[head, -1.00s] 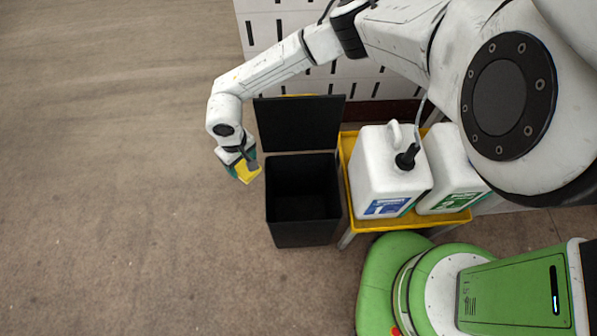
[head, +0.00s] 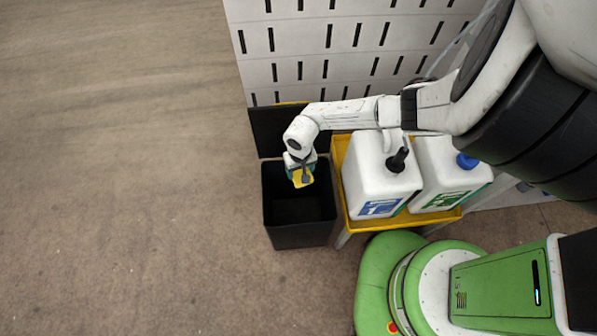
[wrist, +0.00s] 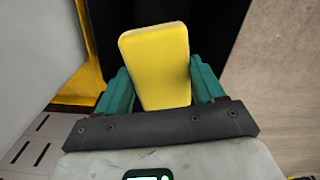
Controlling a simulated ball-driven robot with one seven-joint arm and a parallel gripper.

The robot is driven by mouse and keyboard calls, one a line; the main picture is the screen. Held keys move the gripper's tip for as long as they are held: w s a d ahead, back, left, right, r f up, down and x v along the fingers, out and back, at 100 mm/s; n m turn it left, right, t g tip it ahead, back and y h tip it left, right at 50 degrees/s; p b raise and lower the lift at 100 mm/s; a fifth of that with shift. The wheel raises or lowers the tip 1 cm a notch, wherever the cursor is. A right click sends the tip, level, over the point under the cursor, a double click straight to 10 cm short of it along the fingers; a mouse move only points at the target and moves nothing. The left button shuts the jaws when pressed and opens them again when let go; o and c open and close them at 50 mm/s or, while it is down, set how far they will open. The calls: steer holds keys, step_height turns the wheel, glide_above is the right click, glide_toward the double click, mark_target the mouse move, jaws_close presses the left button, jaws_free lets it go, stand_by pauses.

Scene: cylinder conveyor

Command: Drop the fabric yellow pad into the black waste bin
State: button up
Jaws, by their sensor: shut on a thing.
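The yellow pad (wrist: 157,66) is held between the two teal fingers of my gripper (wrist: 160,85) in the wrist view. In the head view, my gripper (head: 302,178) is shut on the yellow pad (head: 303,177) over the back part of the bin's opening. The black waste bin (head: 299,236) stands on the floor with its lid (head: 268,130) raised at the back. The bin's dark inside looks empty where it shows. My arm hides part of the lid and of the bin's back rim.
Just right of the bin, a yellow tray stand (head: 385,222) holds two white jugs (head: 382,180), (head: 452,178). A white slotted panel (head: 350,50) stands behind. The floor left of the bin is clear.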

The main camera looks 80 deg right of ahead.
step_height(320, 180, down, 6)
steer(key=b, duration=0.5)
steer(key=shift+r, duration=0.25)
steer(key=o, duration=1.2)
steer(key=shift+r, duration=0.1)
step_height(320, 180, up, 11)
steer(key=shift+f+p, duration=0.15)
steer(key=shift+p, duration=0.7)
